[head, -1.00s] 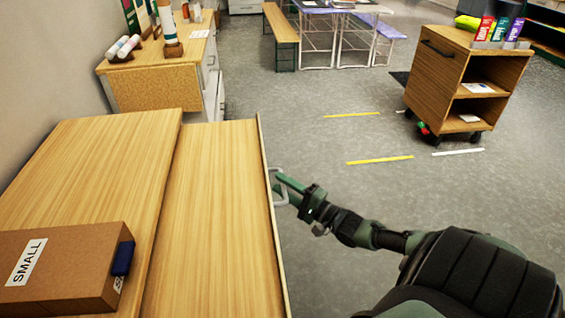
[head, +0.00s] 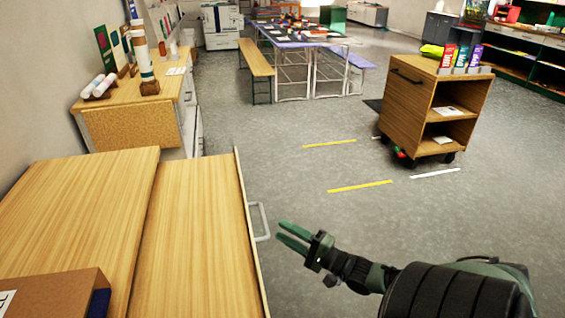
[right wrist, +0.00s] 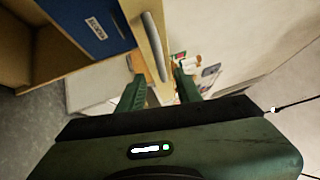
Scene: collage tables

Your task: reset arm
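My right gripper (head: 290,238) is in the head view, just right of the pulled-out drawer's handle (head: 261,222). Its green fingers are apart with nothing between them, and a gap separates them from the handle. In the right wrist view the two fingers (right wrist: 158,88) are spread, and the handle (right wrist: 154,47) shows beyond them. The drawer (head: 195,235) stands out from the wooden cabinet (head: 80,205) at the left. My left gripper does not show in any view.
A brown box (head: 55,293) lies on the cabinet at the lower left. A wooden cart (head: 408,112) with books on top stands at the upper right. A bench (head: 257,68) and tables are farther back.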

